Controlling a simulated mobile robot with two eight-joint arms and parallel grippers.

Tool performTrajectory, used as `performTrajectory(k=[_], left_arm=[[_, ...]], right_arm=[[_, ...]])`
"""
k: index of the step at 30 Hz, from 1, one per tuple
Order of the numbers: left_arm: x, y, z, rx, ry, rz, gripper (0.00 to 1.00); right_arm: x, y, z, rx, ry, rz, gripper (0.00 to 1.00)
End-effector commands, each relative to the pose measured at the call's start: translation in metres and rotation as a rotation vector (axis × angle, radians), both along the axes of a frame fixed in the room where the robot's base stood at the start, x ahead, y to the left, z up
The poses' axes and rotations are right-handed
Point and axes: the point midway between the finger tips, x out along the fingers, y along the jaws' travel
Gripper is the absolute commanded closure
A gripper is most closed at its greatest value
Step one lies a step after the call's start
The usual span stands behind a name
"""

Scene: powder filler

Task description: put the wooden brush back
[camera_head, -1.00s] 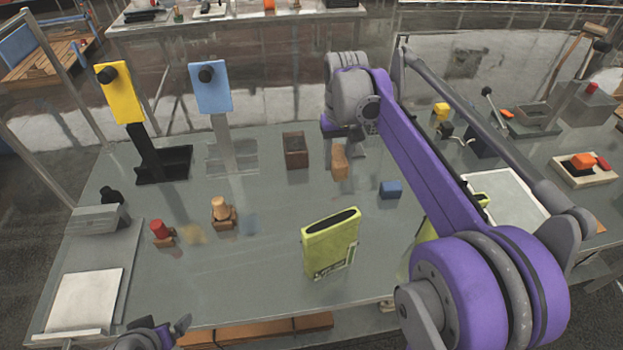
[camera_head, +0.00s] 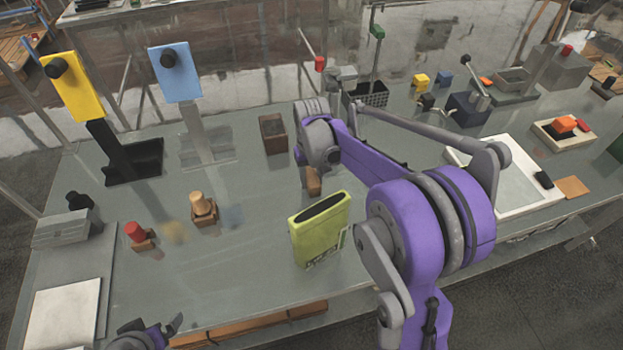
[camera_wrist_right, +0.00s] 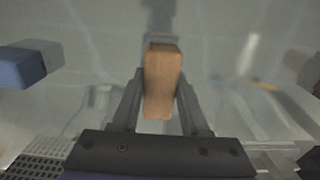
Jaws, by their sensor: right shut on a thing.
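The wooden brush (camera_wrist_right: 163,80) shows in the right wrist view as a plain light-brown wooden block between my right gripper's two fingers. My right gripper (camera_wrist_right: 160,100) is shut on it. In the head view the lower end of the brush (camera_head: 314,181) shows below my purple right arm, behind the green box; the gripper's fingers are mostly hidden there. I cannot tell whether the brush touches the table. A dark brown wooden box (camera_head: 273,134) stands left of the brush. My left gripper (camera_head: 158,332) is partly in view at the bottom left, away from these things.
A yellow-green box (camera_head: 320,232) stands in front of the brush. Yellow (camera_head: 78,90) and blue (camera_head: 176,75) panels stand at the back left. A red-topped piece (camera_head: 135,232) and a wooden peg (camera_head: 202,206) stand at left. A blue block (camera_wrist_right: 22,66) lies left in the wrist view.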

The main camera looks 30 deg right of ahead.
Motion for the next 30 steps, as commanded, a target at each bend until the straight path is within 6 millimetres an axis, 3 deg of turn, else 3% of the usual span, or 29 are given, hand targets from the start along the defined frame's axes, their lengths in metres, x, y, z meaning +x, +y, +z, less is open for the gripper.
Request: performTrajectory(k=[12, 13, 18, 26, 30], left_arm=[[-0.002, 0.000, -0.004, 0.000, 0.003, 0.000, 0.00], [-0.002, 0.000, -0.004, 0.000, 0.004, 0.000, 0.00], [-0.001, 0.000, -0.003, 0.000, 0.003, 0.000, 0.00], [-0.001, 0.000, -0.003, 0.000, 0.002, 0.000, 0.00], [0.001, 0.000, 0.001, 0.000, -0.001, 0.000, 0.00]], right_arm=[[-0.001, 0.000, -0.007, 0.000, 0.001, 0.000, 1.00], [0.000, 0.000, -0.008, 0.000, 0.001, 0.000, 0.54], [0.000, 0.000, -0.006, 0.000, 0.000, 0.000, 0.26], [0.000, 0.000, -0.006, 0.000, 0.000, 0.000, 0.26], [0.000, 0.000, 0.004, 0.000, -0.001, 0.000, 0.26]])
